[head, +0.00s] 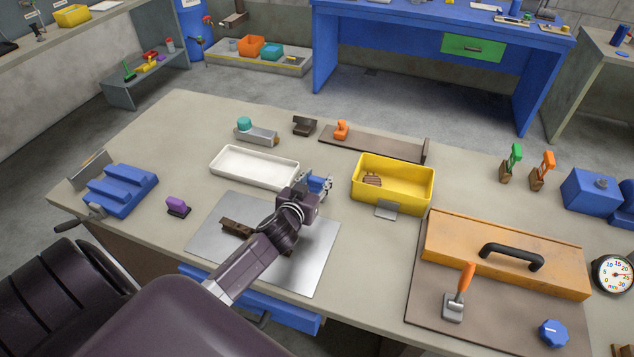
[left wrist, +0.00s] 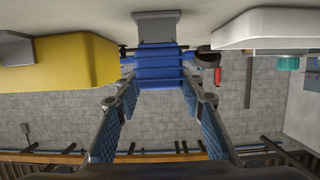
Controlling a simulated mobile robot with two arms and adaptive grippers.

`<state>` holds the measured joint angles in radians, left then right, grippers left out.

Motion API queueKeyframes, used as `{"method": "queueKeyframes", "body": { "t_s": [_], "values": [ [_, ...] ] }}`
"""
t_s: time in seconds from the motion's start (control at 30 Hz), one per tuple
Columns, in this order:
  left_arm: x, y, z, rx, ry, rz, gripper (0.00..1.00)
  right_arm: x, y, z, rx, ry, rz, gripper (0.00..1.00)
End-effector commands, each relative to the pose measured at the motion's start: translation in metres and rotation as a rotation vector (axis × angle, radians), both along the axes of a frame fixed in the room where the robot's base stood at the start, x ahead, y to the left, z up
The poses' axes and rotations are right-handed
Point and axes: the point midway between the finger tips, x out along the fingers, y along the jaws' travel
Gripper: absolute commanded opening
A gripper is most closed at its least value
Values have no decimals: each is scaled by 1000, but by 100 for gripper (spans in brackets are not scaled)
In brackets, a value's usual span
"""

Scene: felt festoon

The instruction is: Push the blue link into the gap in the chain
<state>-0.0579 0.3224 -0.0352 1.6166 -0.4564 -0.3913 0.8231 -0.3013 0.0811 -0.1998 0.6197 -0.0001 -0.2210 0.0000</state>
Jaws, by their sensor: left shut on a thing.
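My left gripper (head: 319,185) is above the workbench, between the white tray and the yellow bin. In the left wrist view its fingers (left wrist: 160,85) are shut on a ribbed blue piece, the blue link (left wrist: 160,67). In the head view the link is small and hard to tell from the blue finger pads. A silver plate (head: 325,238) lies on the bench under my left arm. Dark brown bar pieces (head: 235,228) lie on it, apparently the chain. My arm covers its middle, so I cannot see the gap. My right gripper is not in view.
The white tray (head: 226,152) and the yellow bin (head: 420,197) stand behind the plate. A blue ribbed block (head: 130,188) and a purple piece (head: 177,207) are at left. An orange lid with a black handle (head: 500,240) lies at right.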

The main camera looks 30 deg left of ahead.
Motion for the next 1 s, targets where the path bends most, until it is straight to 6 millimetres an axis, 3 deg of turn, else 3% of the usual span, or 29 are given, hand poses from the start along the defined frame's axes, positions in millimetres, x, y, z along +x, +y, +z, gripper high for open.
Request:
{"method": "queueKeyframes", "body": {
  "t_s": [0.17,0.33,0.7,1.0],
  "values": [
    [0,1,9,3,-2,0,12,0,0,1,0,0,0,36],
    [0,0,35,3,-3,-3,12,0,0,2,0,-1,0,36],
    [1,0,137,2,-9,-2,12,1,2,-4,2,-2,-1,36],
    [1,0,191,1,-4,0,12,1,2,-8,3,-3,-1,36]
  ]
}}
